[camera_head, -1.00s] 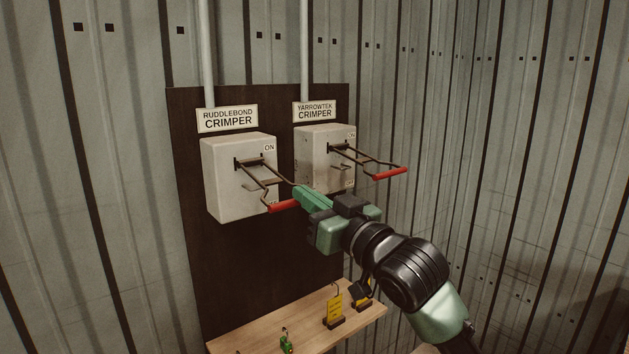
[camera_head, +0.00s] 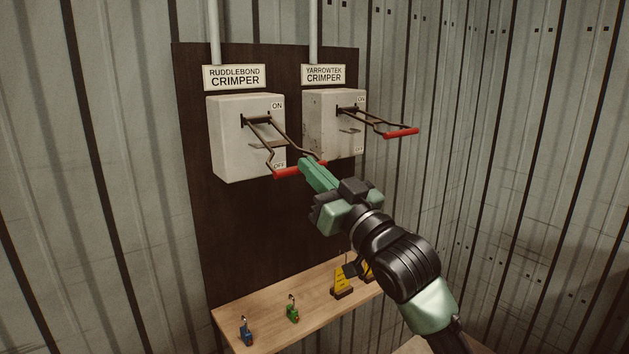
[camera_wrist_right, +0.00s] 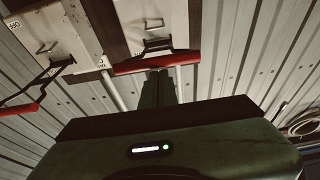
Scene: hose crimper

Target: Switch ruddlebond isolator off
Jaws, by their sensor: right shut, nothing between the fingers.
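The ruddlebond isolator is a grey box (camera_head: 230,150) under the RUDDLEBOND CRIMPER sign (camera_head: 235,77). ON is marked at its top and OFF near its bottom. Its forked metal lever sticks out from the box and slopes down to a red grip (camera_head: 292,172). The grip also shows in the wrist view (camera_wrist_right: 157,64). My right gripper (camera_head: 306,163) is shut and empty, its green fingertips at the right part of the grip, seemingly touching it from above. The fingers also show in the wrist view (camera_wrist_right: 158,85). My left gripper is not in view.
The yarrowtek isolator (camera_head: 325,135) stands close at the right, its red-gripped lever (camera_head: 401,132) jutting out higher.

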